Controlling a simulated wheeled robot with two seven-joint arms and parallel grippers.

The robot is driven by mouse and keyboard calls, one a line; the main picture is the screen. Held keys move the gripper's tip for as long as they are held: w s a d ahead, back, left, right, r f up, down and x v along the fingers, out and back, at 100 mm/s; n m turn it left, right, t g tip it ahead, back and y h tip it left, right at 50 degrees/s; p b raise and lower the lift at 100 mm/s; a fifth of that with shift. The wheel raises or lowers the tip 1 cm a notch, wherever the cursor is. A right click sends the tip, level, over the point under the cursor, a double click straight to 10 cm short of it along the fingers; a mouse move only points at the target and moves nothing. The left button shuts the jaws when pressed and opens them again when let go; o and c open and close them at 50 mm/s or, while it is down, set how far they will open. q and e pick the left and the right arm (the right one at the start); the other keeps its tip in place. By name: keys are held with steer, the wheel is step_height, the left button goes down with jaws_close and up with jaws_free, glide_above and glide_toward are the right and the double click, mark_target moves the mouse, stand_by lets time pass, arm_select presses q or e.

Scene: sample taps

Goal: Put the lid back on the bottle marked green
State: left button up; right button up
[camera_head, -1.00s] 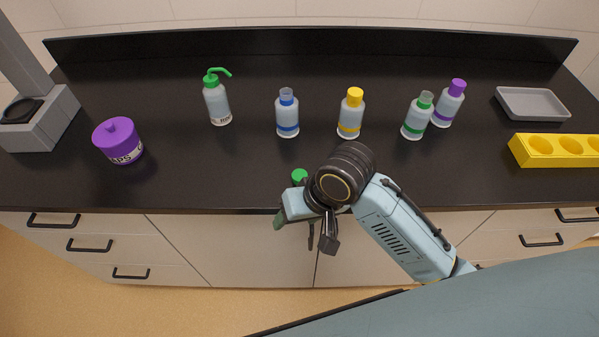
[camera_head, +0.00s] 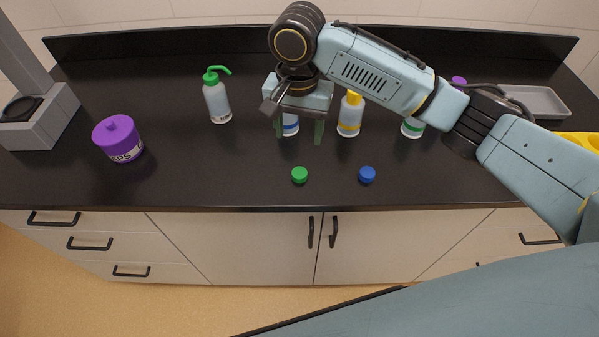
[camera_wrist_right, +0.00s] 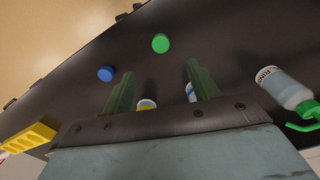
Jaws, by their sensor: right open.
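The green lid (camera_head: 299,174) lies on the black counter near its front edge; it also shows in the right wrist view (camera_wrist_right: 160,43). The bottle with the green band (camera_head: 411,128) stands at the right, its top hidden behind my right arm. It looked open-necked in the earlier frame. My right gripper (camera_head: 299,136) is open and empty, fingers pointing down, above or just in front of the blue-banded bottle (camera_head: 290,129) and behind the green lid. The wrist view shows both fingers (camera_wrist_right: 160,78) apart with nothing held. My left gripper is not in view.
A blue lid (camera_head: 367,174) lies right of the green one. A yellow-capped bottle (camera_head: 348,120), a green-topped wash bottle (camera_head: 217,103), a purple-lidded jar (camera_head: 118,140), a grey tray (camera_head: 540,101) and a yellow rack (camera_head: 592,142) stand around. The front middle is otherwise clear.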

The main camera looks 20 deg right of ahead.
glide_above(300, 173)
steer(key=f, duration=0.8)
steer(key=shift+s+a+b, duration=0.15)
steer(key=shift+a+b, duration=0.05)
steer(key=shift+b, duration=0.2)
steer(key=shift+f, duration=0.1)
steer(key=shift+w+d+f+b, duration=0.1)
steer(key=shift+f+b, duration=0.05)
steer(key=shift+f, duration=1.15)
steer(key=shift+w+d+f+b, duration=0.1)
steer(key=shift+f+b, duration=0.05)
steer(key=shift+f, duration=1.15)
steer(key=shift+c, duration=0.2)
steer(key=c, duration=1)
